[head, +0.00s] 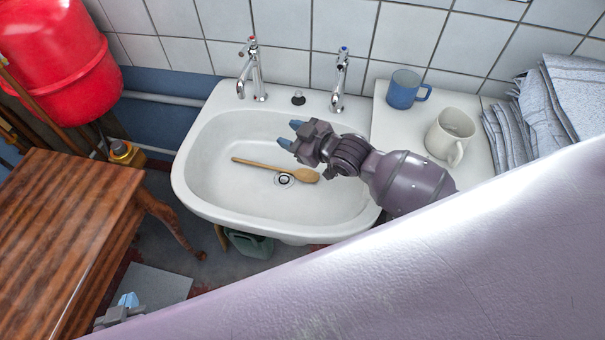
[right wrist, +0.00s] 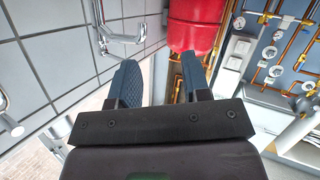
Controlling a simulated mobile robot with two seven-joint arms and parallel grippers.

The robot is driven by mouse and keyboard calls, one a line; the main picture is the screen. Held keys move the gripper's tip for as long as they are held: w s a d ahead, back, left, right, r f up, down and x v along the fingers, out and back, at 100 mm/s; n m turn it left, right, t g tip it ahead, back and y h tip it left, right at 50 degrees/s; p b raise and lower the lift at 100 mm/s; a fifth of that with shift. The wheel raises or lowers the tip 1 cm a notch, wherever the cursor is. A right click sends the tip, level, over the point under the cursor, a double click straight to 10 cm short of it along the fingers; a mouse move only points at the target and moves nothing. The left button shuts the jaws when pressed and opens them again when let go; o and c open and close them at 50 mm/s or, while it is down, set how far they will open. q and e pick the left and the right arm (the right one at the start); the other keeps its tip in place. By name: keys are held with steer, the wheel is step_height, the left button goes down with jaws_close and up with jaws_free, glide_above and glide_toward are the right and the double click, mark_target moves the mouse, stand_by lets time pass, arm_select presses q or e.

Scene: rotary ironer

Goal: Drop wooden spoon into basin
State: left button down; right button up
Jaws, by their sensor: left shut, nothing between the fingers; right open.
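The wooden spoon (head: 263,166) lies inside the white basin (head: 190,192), its bowl end beside the drain and its handle pointing left. My right gripper (head: 289,135) is above the basin, over the spoon's far side, open and apart from it. Its two blue fingers (right wrist: 160,78) stand apart with nothing between them in the right wrist view.
Two taps (head: 257,75) rise at the basin's back edge. A blue mug (head: 404,92), a cream mug (head: 448,138) and folded grey cloths (head: 570,95) stand to the right. A wooden table (head: 60,230) is at left, below a red tank (head: 62,58).

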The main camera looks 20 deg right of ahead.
steer(key=shift+v, duration=2.55)
